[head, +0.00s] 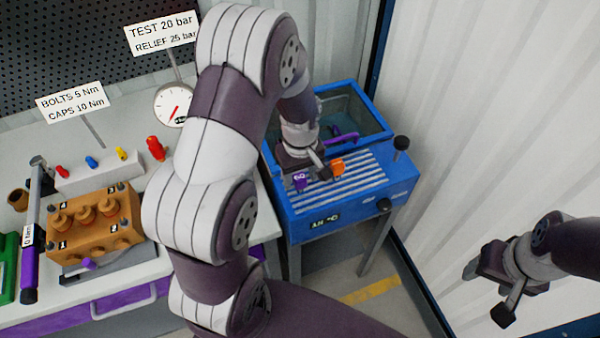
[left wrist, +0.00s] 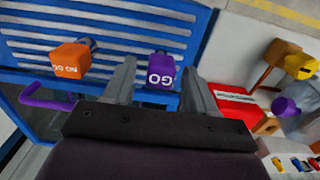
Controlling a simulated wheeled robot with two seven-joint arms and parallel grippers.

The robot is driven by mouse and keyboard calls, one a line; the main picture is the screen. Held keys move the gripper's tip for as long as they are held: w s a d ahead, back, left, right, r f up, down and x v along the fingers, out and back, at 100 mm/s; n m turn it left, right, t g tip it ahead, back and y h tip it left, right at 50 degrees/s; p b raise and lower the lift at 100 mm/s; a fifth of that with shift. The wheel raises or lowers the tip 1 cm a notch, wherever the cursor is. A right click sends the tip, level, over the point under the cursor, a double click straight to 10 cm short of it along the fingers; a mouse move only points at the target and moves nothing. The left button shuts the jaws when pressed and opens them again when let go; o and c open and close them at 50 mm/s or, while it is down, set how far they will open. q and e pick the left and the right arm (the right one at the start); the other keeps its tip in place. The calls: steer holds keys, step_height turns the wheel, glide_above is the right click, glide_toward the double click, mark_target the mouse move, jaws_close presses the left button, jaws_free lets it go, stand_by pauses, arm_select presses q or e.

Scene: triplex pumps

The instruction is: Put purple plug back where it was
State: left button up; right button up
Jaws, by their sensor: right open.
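A purple plug marked GO (head: 300,181) stands on the slatted top of the blue bench unit (head: 310,205), left of an orange plug (head: 337,167). In the left wrist view the purple plug (left wrist: 160,72) shows between and beyond my spread fingers, with the orange plug (left wrist: 70,60) to its left. My left gripper (head: 320,168) is open and empty just above the slats, close to both plugs. Whether it touches the purple plug cannot be told. My right gripper (head: 488,290) is open and empty at the right, far from the plugs.
A blue basin (head: 350,118) with a purple handle (head: 343,137) lies behind the slats. A brass pump block (head: 95,220) with a purple stub (head: 90,264) is on the grey workbench (head: 255,220). A black knob (head: 401,143) stands at the unit's right corner. The corrugated wall is close on the right.

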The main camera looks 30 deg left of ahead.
mark_target(300, 177)
arm_select(q)
steer(key=shift+r, duration=0.1)
step_height(300, 177, up, 12)
steer(key=s+d+f+m+t, duration=0.1)
steer(key=s+d+f+m, duration=0.3)
steer(key=s+m, duration=0.5)
steer(key=shift+d+m, duration=0.65)
steer(key=shift+m, duration=0.05)
steer(key=shift+w+f, duration=0.1)
